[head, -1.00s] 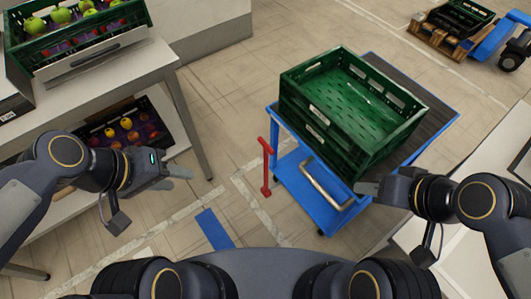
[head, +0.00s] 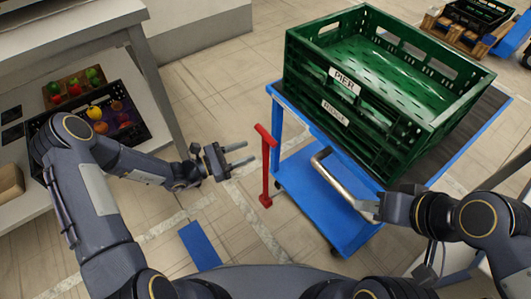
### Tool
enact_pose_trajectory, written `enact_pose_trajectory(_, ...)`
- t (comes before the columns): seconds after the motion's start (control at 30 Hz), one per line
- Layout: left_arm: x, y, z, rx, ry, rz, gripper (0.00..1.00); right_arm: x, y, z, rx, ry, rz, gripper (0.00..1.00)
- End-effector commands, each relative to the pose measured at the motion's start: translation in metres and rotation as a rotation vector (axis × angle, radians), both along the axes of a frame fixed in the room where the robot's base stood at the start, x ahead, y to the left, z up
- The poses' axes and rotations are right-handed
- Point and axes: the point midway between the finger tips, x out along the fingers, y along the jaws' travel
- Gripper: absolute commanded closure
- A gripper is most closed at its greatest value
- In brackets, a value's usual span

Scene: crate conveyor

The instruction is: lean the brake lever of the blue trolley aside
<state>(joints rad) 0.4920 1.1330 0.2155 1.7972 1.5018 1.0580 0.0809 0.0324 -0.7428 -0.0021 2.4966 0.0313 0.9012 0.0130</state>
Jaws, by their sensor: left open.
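The blue trolley (head: 345,232) stands right of centre in the head view. Its red brake lever (head: 266,168) stands upright at the trolley's left front side, with a short bent top. My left gripper (head: 249,152) is open and empty, just left of the lever's upper part, its two fingers pointing at it; a small gap seems to remain. My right gripper (head: 362,211) is at the lower right end of the trolley's metal handle (head: 327,173). Whether its fingers are closed around the handle is hard to see.
Two stacked green crates (head: 398,128) ride on the trolley. A table (head: 60,30) with a lower shelf of fruit crates (head: 148,113) stands at the left. A blue floor mark (head: 199,246) lies below the lever.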

Motion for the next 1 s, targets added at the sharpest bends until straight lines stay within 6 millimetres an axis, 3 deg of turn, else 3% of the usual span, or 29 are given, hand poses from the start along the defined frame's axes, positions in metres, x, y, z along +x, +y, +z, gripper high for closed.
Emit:
enact_pose_trajectory(0.5,0.029,-0.063,-0.005,-0.006,0.009,0.005,0.58,0.0,0.0,-0.018,0.0,0.0,0.0,0.64)
enact_pose_trajectory(0.87,0.032,-0.071,-0.003,-0.007,0.01,0.006,0.58,0.0,0.0,-0.019,0.0,0.0,0.0,0.64)
enact_pose_trajectory(1.0,0.032,-0.07,-0.003,-0.007,0.01,0.006,0.73,0.0,0.0,-0.019,0.0,0.0,0.0,0.64)
